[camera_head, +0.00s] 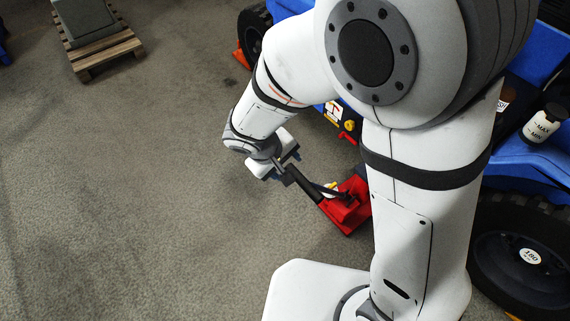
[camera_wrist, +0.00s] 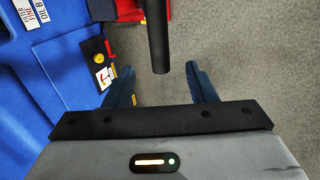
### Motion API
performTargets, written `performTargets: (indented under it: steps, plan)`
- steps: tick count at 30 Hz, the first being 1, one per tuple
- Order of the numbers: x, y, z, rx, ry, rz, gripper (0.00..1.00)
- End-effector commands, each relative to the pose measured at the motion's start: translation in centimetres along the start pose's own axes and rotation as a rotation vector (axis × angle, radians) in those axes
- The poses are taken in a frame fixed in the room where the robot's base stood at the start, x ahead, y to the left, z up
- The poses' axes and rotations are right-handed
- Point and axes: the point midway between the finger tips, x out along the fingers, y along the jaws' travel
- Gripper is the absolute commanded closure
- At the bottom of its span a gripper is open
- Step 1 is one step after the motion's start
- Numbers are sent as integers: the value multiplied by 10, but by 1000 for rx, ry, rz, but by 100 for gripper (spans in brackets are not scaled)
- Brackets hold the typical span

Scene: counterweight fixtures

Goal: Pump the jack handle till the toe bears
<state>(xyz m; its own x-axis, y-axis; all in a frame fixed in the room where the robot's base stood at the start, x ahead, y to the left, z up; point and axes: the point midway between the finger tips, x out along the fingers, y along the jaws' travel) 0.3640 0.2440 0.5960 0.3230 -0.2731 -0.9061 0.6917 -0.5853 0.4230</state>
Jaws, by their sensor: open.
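The red jack (camera_head: 345,207) stands on the floor beside the blue vehicle, partly behind my arm. Its black handle (camera_head: 306,186) slants up and left from the jack towards my gripper (camera_head: 275,166). In the wrist view the handle (camera_wrist: 158,38) comes down from the top, with its free end level with the fingertips. My gripper (camera_wrist: 160,70) is open, with one dark blue finger on each side of the handle end and a gap on both sides. Some of the red jack body (camera_wrist: 128,9) shows at the top. I cannot make out the toe.
The blue vehicle (camera_wrist: 45,90) fills the left of the wrist view, with a label plate and a red and yellow part on its side. Its wheel (camera_head: 525,250) is at right. A wooden pallet (camera_head: 105,53) with a grey block lies far left. The floor at left is clear.

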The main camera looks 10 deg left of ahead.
Motion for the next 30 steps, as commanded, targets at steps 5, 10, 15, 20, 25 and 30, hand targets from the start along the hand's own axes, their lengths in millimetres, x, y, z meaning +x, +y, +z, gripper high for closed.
performTargets:
  steps: [5, 10, 15, 20, 25, 30]
  plan:
    - [22, -2, 1, 1, -2, -1, 49]
    - [42, -1, 1, 2, -3, -1, 49]
    - [65, -2, 1, 4, -1, -1, 49]
    - [77, -1, 0, 3, -1, -1, 49]
    - [80, 1, 0, 3, -1, -1, 49]
    - [80, 1, 0, 3, -1, -1, 49]
